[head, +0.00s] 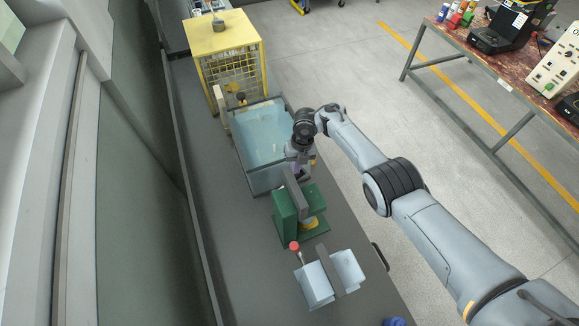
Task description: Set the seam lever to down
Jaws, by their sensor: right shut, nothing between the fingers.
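A green seamer-like machine (289,218) stands on the dark bench, with a grey upright part on its top and a yellow part low on its right. A short lever with a red knob (294,246) stands just in front of it, beside a pale grey box-like unit (318,284). I cannot tell which of the two it is fixed to, or its exact setting. My right gripper (297,174) is shut and empty, pointing down at the back of the green machine, apart from the red knob. Its fingertips are partly hidden. My left gripper is not in view.
A clear-blue tub (247,178) stands behind the green machine, close to my right gripper. A yellow cage (232,72) stands farther back. A wall runs along the left. A red-topped table (471,48) with equipment is at upper right, across open floor.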

